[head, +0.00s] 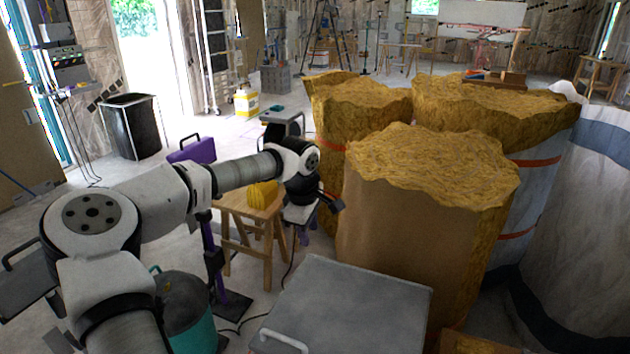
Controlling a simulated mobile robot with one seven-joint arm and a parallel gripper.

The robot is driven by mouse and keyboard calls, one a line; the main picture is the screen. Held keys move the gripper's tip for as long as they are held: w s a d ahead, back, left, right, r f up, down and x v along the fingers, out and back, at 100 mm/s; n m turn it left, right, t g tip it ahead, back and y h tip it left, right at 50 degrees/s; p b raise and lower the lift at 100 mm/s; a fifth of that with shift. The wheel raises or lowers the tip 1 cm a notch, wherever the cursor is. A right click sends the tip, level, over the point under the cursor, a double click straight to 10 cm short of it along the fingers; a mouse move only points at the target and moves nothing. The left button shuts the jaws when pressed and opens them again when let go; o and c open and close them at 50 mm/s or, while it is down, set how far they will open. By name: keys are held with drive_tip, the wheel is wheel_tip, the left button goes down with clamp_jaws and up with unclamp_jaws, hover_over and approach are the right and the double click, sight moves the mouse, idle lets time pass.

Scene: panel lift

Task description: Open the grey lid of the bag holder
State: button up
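A flat grey lid (350,300) with a pale bar handle (284,341) on its near left edge lies level at the bottom centre and looks closed. What is under it is out of sight. Other handled panels are in view: a grey one (30,285) with a black handle at the left edge, a purple one (193,150) on a purple stand, and a small grey one (283,115) further back. I cannot tell for sure which is the bag holder's. My gripper (335,205) is beyond and above the front grey lid, apart from it; its fingers are too small to read.
Tall insulation rolls (430,230) stand close right of my gripper and the front lid. A wooden stool (250,225) with a yellow object (262,194) is behind my arm. A teal and dark canister (185,310) is at the lower left. A black bin (132,128) stands further back.

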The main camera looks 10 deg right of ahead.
drive_tip(key=w+d+r+p, duration=0.1)
drive_tip(key=w+d+r, duration=0.1)
drive_tip(key=r, duration=0.7)
drive_tip(key=shift+w+d+r, duration=0.2)
drive_tip(key=shift+w, duration=0.45)
idle(0.6)
